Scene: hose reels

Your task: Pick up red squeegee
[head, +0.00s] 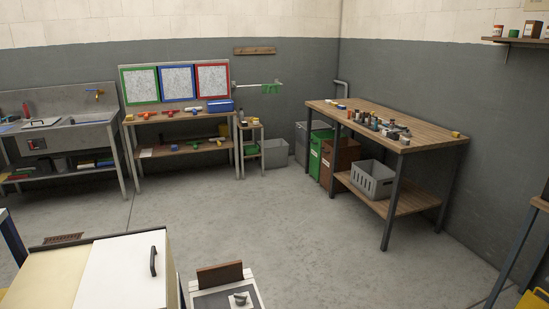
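Several small T-shaped tools lie on the wooden bench by the back wall. One is a red one, likely the red squeegee (170,112), on the bench top left of the middle. My gripper is not in view.
A metal sink unit (70,137) stands left of the wooden bench (180,119). A long workbench (430,139) with bottles is at right. A cabinet with a white top (122,272) and a small wooden-backed stand (219,275) are close in front. The middle floor is clear.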

